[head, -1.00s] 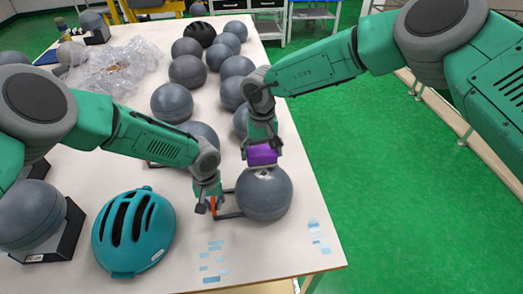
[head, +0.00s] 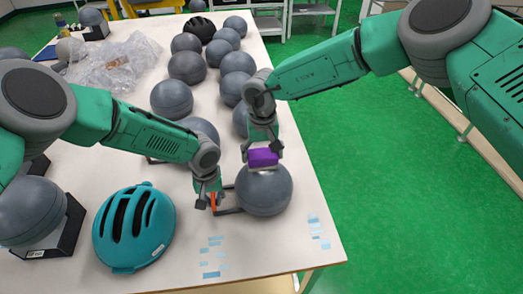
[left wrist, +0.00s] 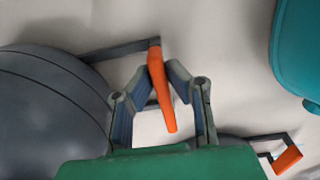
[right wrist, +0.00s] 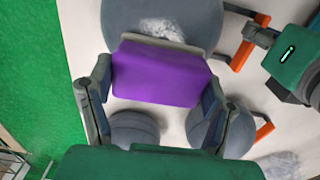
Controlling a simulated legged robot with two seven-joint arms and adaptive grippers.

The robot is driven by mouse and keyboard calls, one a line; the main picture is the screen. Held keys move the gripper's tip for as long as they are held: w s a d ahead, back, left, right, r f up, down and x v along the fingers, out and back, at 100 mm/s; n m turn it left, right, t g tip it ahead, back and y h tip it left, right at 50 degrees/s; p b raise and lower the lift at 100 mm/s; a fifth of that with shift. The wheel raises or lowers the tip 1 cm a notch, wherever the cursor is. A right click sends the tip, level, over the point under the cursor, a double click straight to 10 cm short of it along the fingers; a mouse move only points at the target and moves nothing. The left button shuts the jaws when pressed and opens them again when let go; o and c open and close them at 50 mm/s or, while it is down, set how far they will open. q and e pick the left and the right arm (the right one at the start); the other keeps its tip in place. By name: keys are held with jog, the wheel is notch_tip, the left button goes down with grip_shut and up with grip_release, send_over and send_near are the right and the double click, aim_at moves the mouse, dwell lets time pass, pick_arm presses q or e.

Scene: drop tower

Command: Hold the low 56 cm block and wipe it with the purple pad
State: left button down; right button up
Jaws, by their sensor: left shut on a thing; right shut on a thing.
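The low block (head: 264,192) is a dark grey ball-shaped headform near the table's front right edge, with a side handle ending in an orange grip (left wrist: 160,90). My left gripper (head: 208,198) is shut on that orange grip, beside the block. My right gripper (head: 263,150) is shut on the purple pad (head: 263,158), held over the top of the block. The pad also shows in the right wrist view (right wrist: 160,75). A whitish patch (right wrist: 163,28) shows on the block beside the pad. I cannot tell whether the pad touches the block.
A teal helmet (head: 134,228) lies left of my left gripper. Several grey headforms (head: 172,99) stand behind, with a black helmet (head: 199,30) and clear plastic wrap (head: 115,62). Blue tape pieces (head: 212,258) mark the bare front of the table (head: 260,245).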

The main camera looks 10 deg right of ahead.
aim_at(265, 174)
jog(key=shift+s+f, duration=0.2)
jog(key=shift+s, duration=1.55)
jog(key=shift+s+r, duration=0.15)
jog(key=shift+s, duration=0.85)
jog(key=shift+w, duration=3.4)
jog(key=shift+r, duration=0.15)
jog(key=shift+r, duration=3.45)
pick_arm(q)
jog(key=c, duration=1.5)
grip_release()
